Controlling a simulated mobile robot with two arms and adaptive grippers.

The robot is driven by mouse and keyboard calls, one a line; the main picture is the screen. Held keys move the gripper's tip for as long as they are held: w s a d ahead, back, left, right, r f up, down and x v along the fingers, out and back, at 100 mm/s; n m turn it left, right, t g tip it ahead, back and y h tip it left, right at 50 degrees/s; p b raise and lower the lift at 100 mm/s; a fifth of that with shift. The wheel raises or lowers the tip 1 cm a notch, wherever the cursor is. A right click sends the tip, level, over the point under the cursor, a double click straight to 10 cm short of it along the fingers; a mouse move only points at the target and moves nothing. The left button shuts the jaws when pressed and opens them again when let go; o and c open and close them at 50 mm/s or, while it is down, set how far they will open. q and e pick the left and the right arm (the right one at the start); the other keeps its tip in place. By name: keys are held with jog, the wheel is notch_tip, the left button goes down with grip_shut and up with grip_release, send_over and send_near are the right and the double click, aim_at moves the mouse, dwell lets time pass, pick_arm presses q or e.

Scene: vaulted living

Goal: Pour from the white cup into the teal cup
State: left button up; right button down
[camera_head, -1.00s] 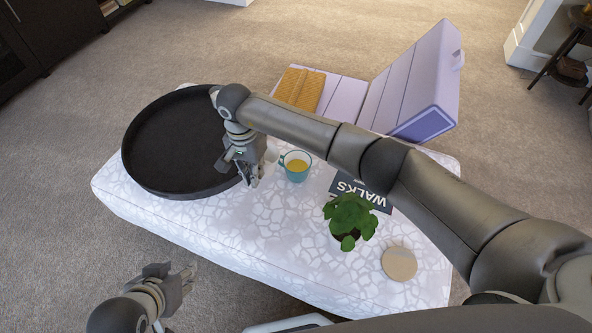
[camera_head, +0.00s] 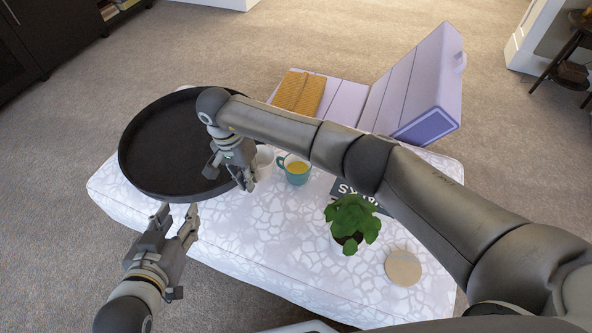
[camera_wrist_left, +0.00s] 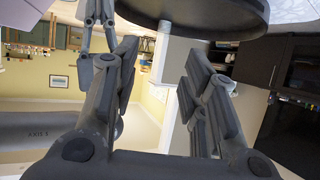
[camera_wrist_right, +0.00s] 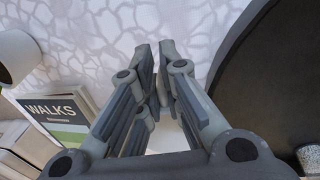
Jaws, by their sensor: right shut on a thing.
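The teal cup (camera_head: 296,178) stands upright on the white patterned table, with yellow-orange liquid in it. The white cup (camera_head: 265,156) shows as a small pale part just left of it, between it and my right gripper (camera_head: 246,186); most of it is hidden. My right gripper is shut on the white cup, over the table beside the black tray. In the right wrist view its fingers (camera_wrist_right: 152,100) are close together, and the hold itself is hard to see. My left gripper (camera_head: 178,212) is open and empty at the table's front-left edge; its spread fingers (camera_wrist_left: 160,62) show in the left wrist view.
A large round black tray (camera_head: 135,185) lies left. My right arm crosses above the table. A potted plant (camera_head: 352,220), a round beige coaster (camera_head: 403,268) and a partly covered book (camera_head: 362,192) are to the right. A lilac open case (camera_head: 425,85) and orange-brown item (camera_head: 299,92) are behind.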

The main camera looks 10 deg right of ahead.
jog(key=shift+r, duration=0.3)
pick_arm(q)
jog(key=s+a+f+g+y+p, duration=0.1)
jog(key=s+a+f+g+p, duration=0.1)
jog(key=s+f+g, duration=0.3)
jog(key=shift+s+a+f+g+y, duration=0.5)
jog(key=shift+s+f, duration=0.4)
jog(key=shift+s, duration=0.65)
pick_arm(e)
jog(key=shift+r, duration=1.7)
